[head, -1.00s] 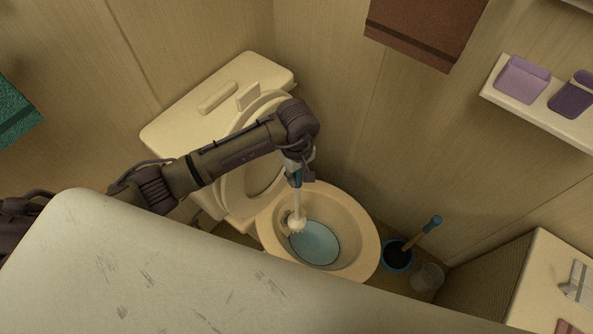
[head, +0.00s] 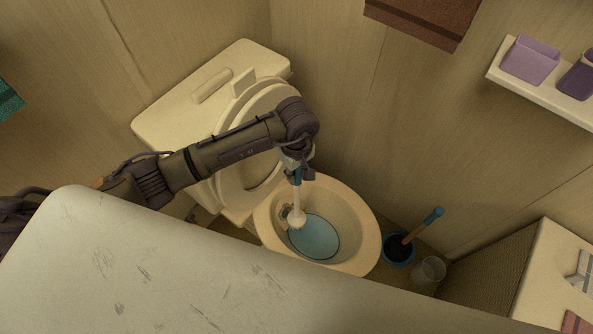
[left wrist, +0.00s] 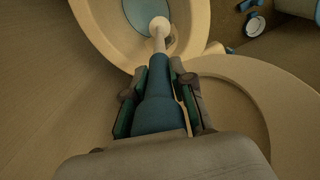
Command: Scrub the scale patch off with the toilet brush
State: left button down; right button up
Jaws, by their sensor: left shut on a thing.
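In the left wrist view the gripper (left wrist: 156,80) closes around the blue handle (left wrist: 158,105), and the white head (left wrist: 159,25) lies over the bowl. My right gripper is not in view.
The raised lid and seat (head: 262,140) lean on the cistern (head: 200,95) behind the bowl. A plunger in a blue holder (head: 398,249) and a clear cup (head: 429,270) stand on the floor to the right. A shelf (head: 540,92) is on the right wall.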

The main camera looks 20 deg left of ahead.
pick_arm(q)
jog(key=shift+w+a+f+b, duration=0.15)
jog(key=shift+a+f+b, duration=0.2)
jog(key=shift+f+b, duration=0.1)
dwell(0.6)
jog(key=shift+w+d, duration=0.1)
jog(key=shift+w, duration=0.05)
jog(key=shift+w+d+r+b, duration=0.15)
jog(key=shift+w+d+b, duration=0.2)
jog(key=shift+w+b, duration=0.35)
jog(key=shift+w+d+b, duration=0.15)
jog(key=shift+w+b, duration=0.3)
jog(key=shift+w, duration=0.05)
jog(key=shift+w+d+b, duration=0.15)
jog(key=shift+w+b, duration=0.25)
jog(key=shift+w, duration=0.1)
